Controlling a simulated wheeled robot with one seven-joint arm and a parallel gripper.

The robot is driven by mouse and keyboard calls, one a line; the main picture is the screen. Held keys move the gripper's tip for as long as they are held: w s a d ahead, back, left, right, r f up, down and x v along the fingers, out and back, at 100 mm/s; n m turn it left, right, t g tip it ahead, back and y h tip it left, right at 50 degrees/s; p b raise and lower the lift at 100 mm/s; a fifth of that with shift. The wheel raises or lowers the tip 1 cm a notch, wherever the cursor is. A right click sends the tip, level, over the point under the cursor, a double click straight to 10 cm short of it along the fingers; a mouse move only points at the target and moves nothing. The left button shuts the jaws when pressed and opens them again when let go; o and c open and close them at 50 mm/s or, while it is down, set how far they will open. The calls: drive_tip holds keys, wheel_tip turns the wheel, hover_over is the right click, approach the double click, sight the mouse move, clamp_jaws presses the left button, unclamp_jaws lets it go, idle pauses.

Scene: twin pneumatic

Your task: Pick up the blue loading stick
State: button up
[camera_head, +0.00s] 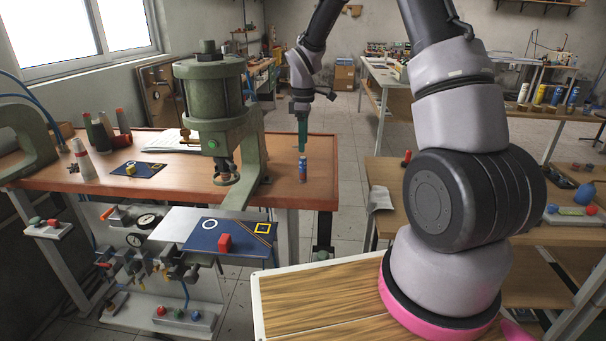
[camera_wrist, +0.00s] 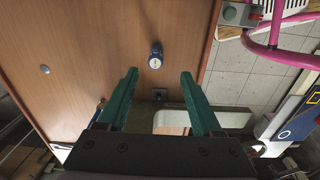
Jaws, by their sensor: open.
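The blue loading stick (camera_head: 303,171) stands upright near the right end of the wooden bench top, to the right of the green press. In the wrist view it shows from above as a short blue cylinder (camera_wrist: 155,58) with a pale end. My gripper (camera_head: 302,148) points down with its green fingers above the stick, apart from it. In the wrist view my gripper (camera_wrist: 160,74) is open and empty, with the stick beyond the fingertips, roughly centred between them.
The green press (camera_head: 217,115) stands close left of the stick. The bench top (camera_head: 284,192) ends just right of it. A blue mat with a red block (camera_head: 224,243) lies on a lower shelf. Several thread cones (camera_head: 103,135) stand at the bench's left.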

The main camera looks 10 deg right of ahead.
sight(302, 158)
drive_tip(key=f, duration=0.6)
drive_tip(key=shift+w+a+f, duration=0.15)
drive_tip(key=shift+w, duration=0.05)
drive_tip(key=shift+w+d+f, duration=0.1)
drive_tip(key=shift+w+f, duration=0.05)
drive_tip(key=shift+f, duration=1.35)
drive_tip(key=shift+w+d+f, duration=0.1)
drive_tip(key=shift+f, duration=1.35)
clamp_jaws()
